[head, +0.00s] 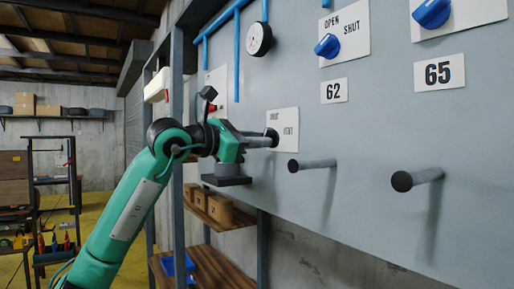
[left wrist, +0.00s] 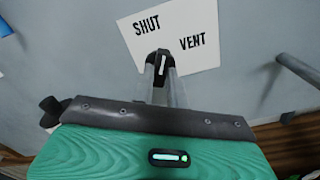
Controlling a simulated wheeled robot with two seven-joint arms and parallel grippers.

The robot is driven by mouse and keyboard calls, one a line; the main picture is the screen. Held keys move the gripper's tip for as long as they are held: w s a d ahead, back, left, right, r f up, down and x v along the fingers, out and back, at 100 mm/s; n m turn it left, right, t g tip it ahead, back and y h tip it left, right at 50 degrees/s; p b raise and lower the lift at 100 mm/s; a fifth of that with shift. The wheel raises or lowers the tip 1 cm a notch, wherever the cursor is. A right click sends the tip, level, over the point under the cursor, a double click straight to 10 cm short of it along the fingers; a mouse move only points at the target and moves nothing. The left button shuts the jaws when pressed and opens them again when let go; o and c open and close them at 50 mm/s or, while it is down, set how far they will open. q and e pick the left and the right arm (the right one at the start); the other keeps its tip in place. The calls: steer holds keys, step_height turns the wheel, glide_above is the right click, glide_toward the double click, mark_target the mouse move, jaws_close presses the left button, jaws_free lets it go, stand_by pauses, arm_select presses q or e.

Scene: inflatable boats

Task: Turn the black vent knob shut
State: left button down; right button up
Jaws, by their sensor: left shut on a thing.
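The black vent knob (left wrist: 157,57) sits on a white plate (left wrist: 205,58) marked SHUT and VENT in the left wrist view. A white line shows on the knob; I cannot tell which word it points to. My left gripper (left wrist: 160,75) is shut on the knob, its two grey fingers reaching to its sides. In the head view my left gripper (head: 268,140) meets the wall panel at the plate (head: 287,118), and the fingers largely hide the knob (head: 272,134). My right gripper is not in view.
Grey pegs (head: 312,164) (head: 418,178) stick out of the panel right of my gripper. Blue knobs (head: 328,46) (head: 432,13) sit higher on OPEN/SHUT plates, above labels 62 and 65. A gauge (head: 259,39) hangs by blue pipes. Shelves with boxes (head: 220,208) stand below.

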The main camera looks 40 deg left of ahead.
arm_select(q)
steer(key=shift+n+b, duration=0.85)
steer(key=shift+n, duration=1.75)
steer(key=shift+r+n, duration=0.1)
steer(key=shift+n, duration=0.2)
steer(key=c, duration=1.4)
jaws_free()
steer(key=b+v, duration=0.5)
steer(key=v, duration=0.9)
